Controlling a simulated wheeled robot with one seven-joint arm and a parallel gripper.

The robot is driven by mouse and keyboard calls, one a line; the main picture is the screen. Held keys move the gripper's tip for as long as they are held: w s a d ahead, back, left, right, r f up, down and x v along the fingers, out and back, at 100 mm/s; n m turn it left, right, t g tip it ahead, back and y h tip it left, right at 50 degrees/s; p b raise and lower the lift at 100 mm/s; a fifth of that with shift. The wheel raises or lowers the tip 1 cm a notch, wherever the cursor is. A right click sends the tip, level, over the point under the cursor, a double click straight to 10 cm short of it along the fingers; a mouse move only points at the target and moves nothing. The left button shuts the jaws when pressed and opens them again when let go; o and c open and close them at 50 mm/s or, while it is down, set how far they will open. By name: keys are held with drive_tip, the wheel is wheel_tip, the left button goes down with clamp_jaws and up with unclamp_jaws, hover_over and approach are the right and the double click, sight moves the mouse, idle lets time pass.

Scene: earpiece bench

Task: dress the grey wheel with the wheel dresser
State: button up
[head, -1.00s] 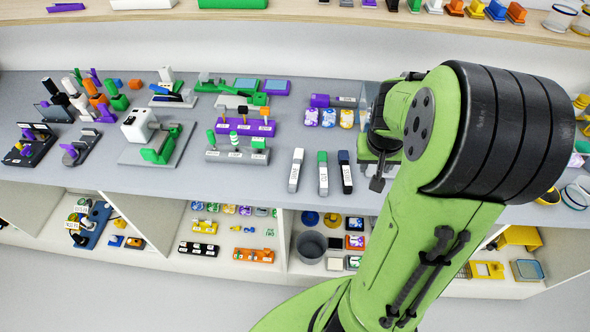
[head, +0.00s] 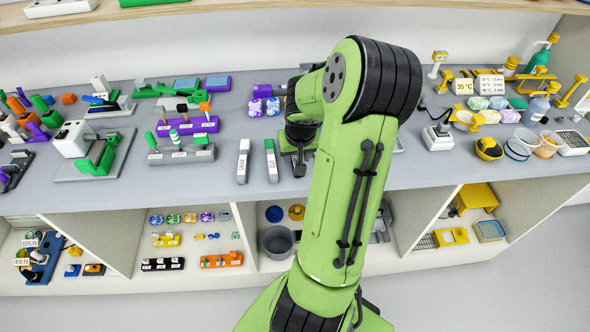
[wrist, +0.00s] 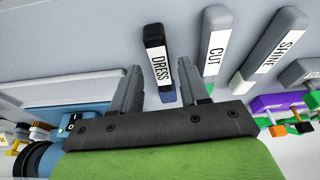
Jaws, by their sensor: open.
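A dark bar labelled DRESS (wrist: 157,52), taken as the wheel dresser, lies on the bench in the wrist view. It shows between and beyond my fingers, its bluish end nearest my gripper. My gripper (wrist: 162,82) is open and empty, with a finger to either side of the bar's line. In the head view my gripper (head: 299,165) is low over the bench, right of the bar labelled CUT (head: 271,160), and my arm hides the dresser. I cannot make out the grey wheel. A blue machine (wrist: 92,113) with a dark round part is partly visible at the wrist view's lower left.
The bar labelled SHINE (head: 243,162) lies left of the CUT bar. A purple stand (head: 188,126) and a white-and-green device (head: 85,145) stand further left. Bowls, bottles and a scale (head: 438,137) are at the right.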

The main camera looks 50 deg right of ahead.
drive_tip(key=b+x, duration=0.1)
drive_tip(key=x, duration=0.1)
drive_tip(key=shift+w+d+f, duration=0.1)
drive_tip(key=shift+f, duration=0.2)
drive_tip(key=shift+r, duration=0.1)
